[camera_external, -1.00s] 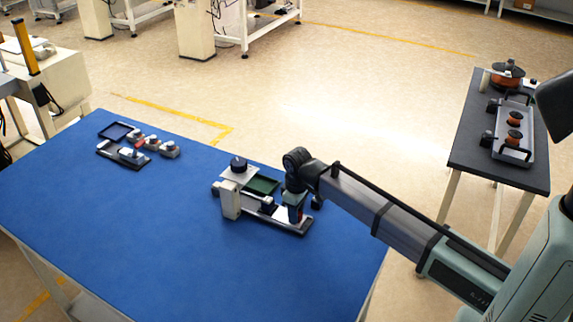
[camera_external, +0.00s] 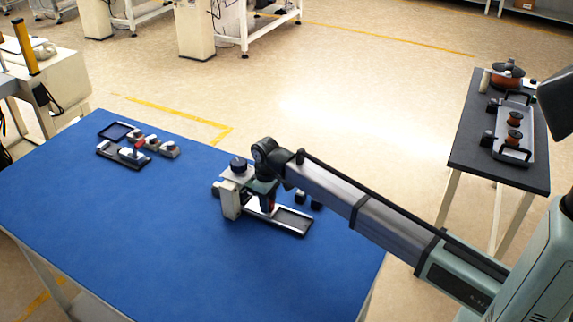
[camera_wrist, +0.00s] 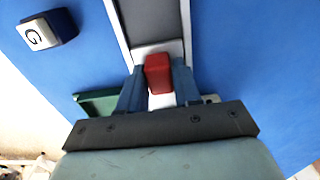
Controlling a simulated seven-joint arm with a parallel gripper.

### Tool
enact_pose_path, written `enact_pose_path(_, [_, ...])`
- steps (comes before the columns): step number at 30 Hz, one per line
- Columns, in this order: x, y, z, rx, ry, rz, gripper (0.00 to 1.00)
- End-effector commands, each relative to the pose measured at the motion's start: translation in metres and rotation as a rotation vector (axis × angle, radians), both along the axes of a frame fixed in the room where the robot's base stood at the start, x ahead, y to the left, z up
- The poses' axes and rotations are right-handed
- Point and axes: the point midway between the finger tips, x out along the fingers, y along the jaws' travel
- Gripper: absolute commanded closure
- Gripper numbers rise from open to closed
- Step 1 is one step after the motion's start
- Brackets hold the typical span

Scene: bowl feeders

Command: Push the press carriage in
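The press (camera_external: 231,203) stands on the blue table, with a black knob on top and a rail base (camera_external: 288,222) stretching right from it. The press carriage lies at the press end of the rail, mostly hidden by my gripper in the external view. Its red handle (camera_wrist: 158,73) shows in the wrist view, standing on a light plate at the end of the grey rail channel. My gripper (camera_wrist: 158,88) is closed around the red handle, one blue-grey finger against each side. In the external view my gripper (camera_external: 268,205) is low, close beside the press.
A black block marked G (camera_wrist: 45,28) lies beside the rail, and a green tray (camera_wrist: 98,103) is partly hidden behind my gripper. The front of the table is clear.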

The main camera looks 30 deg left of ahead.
Motion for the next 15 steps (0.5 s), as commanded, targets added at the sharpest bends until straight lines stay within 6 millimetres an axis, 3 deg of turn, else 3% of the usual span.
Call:
enact_pose_path(6, [0.0001,0.0043,0.0009,0.007,0.000,0.001,0.47])
enact_pose_path(15, [0.0001,0.0029,0.0029,0.005,-0.001,0.000,0.47])
